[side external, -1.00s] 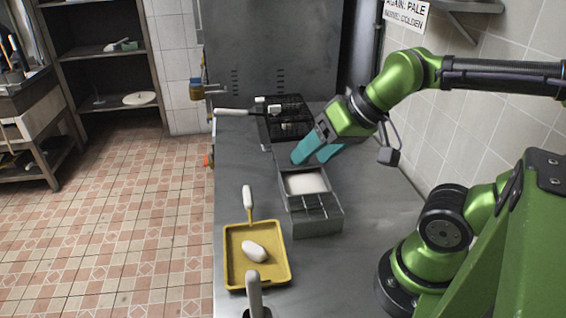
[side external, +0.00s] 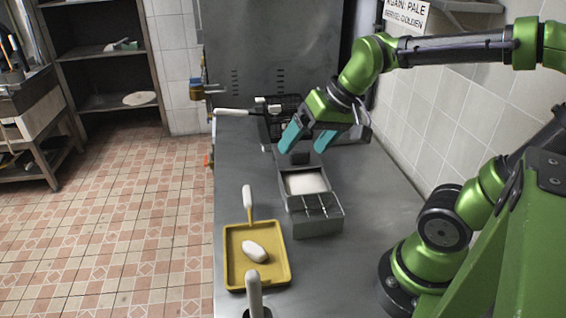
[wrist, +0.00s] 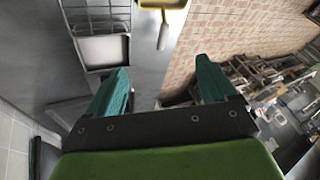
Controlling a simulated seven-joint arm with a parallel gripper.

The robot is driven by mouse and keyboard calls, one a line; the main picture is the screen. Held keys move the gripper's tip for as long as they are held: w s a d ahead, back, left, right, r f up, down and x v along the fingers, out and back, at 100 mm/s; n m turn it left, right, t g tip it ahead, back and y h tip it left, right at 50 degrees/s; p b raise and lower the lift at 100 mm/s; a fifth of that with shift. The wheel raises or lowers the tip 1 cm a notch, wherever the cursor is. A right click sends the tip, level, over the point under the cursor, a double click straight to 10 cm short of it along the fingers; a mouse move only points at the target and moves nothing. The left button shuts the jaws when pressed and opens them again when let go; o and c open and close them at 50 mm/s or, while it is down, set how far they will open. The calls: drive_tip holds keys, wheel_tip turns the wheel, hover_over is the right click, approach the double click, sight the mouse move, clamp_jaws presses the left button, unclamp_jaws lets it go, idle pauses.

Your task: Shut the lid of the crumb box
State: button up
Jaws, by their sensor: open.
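The crumb box (side external: 319,224) is a grey metal box on the counter, its far part open and showing pale crumbs (side external: 304,183). Wire bars cross its near part. A grey flap, seemingly its lid (side external: 296,158), stands raised at the far end, partly hidden by my gripper. The box also shows at the upper left of the wrist view (wrist: 100,67). My gripper (side external: 308,145) has teal fingers, spread apart with nothing visible between them. It is above and around the far end of the box; I cannot tell whether it touches the flap.
A yellow tray (side external: 279,278) with a white oval piece (side external: 254,251) stands at the near left. A dark wire basket with a white handle (side external: 234,112) lies behind my gripper. A tiled wall (side external: 450,125) bounds the right. Bare counter (side external: 375,195) lies right of the box.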

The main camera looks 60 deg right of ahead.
sight(300, 151)
drive_tip(key=shift+w+d+m+g+h, duration=0.35)
drive_tip(key=shift+w+d+m+g, duration=0.85)
drive_tip(key=shift+w+d, duration=2.4)
drive_tip(key=shift+w+d+m+g+h, duration=0.55)
drive_tip(key=shift+w+d+g, duration=1.4)
drive_tip(key=shift+d, duration=2.85)
drive_tip(key=shift+t, duration=0.35)
drive_tip(key=f, duration=1.6)
drive_tip(key=shift+w+f, duration=0.3)
drive_tip(key=c, duration=1.4)
drive_tip(key=s+a, duration=0.7)
drive_tip(key=shift+a, duration=0.15)
drive_tip(key=shift+c, duration=0.2)
drive_tip(key=o, duration=1.4)
drive_tip(key=shift+o, duration=0.2)
drive_tip(key=shift+r, duration=0.1)
